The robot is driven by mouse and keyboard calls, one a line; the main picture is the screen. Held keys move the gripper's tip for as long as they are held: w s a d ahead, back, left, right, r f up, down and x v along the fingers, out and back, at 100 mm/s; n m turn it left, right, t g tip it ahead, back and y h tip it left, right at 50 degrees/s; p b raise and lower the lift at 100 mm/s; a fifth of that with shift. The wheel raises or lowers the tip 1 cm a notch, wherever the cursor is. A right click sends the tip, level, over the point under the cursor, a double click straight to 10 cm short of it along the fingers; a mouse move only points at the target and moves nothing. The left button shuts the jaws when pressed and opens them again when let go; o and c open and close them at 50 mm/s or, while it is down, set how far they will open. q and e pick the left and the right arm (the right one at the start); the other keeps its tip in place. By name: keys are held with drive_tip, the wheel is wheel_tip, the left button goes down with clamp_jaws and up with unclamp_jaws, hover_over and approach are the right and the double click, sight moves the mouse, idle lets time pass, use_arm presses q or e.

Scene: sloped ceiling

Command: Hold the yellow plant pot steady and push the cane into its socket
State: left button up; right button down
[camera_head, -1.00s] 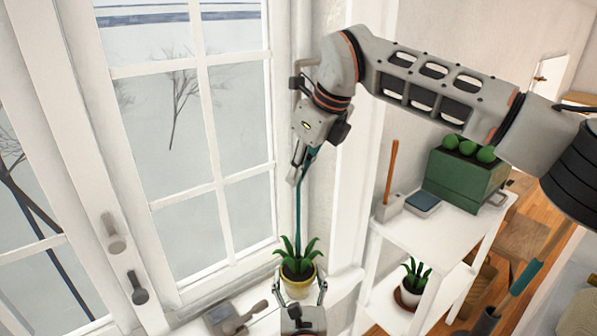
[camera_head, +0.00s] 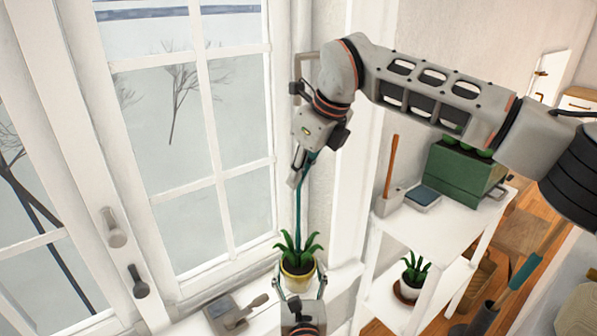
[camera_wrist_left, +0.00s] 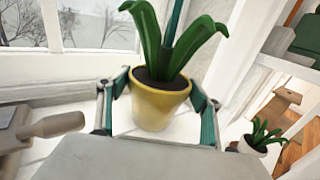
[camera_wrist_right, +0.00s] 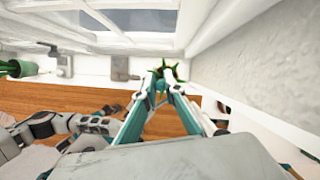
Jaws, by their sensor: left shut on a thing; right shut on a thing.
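The yellow plant pot (camera_head: 298,277) stands upright on the white window sill, with green leaves and dark soil. In the left wrist view, the pot (camera_wrist_left: 160,108) sits between the fingers of my left gripper (camera_wrist_left: 160,100), shut on it from both sides. The teal cane (camera_head: 298,213) rises nearly upright from among the leaves and leans slightly right at its top. My right gripper (camera_head: 302,165) is shut on the cane's upper part, well above the pot. Leaves hide the cane's foot and socket, so I cannot tell how deep it sits.
The window (camera_head: 165,130) is close on the left. A white shelf (camera_head: 440,225) on the right carries a green box (camera_head: 455,172) and, lower down, a potted plant (camera_head: 412,280).

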sight(299, 188)
drive_tip(key=shift+f, duration=1.8)
drive_tip(key=c, duration=2)
unclamp_jaws()
drive_tip(key=shift+c, duration=0.2)
drive_tip(key=shift+r, duration=0.15)
drive_tip(key=v, duration=1.1)
drive_tip(key=shift+d+r, duration=0.15)
drive_tip(key=shift+r, duration=0.2)
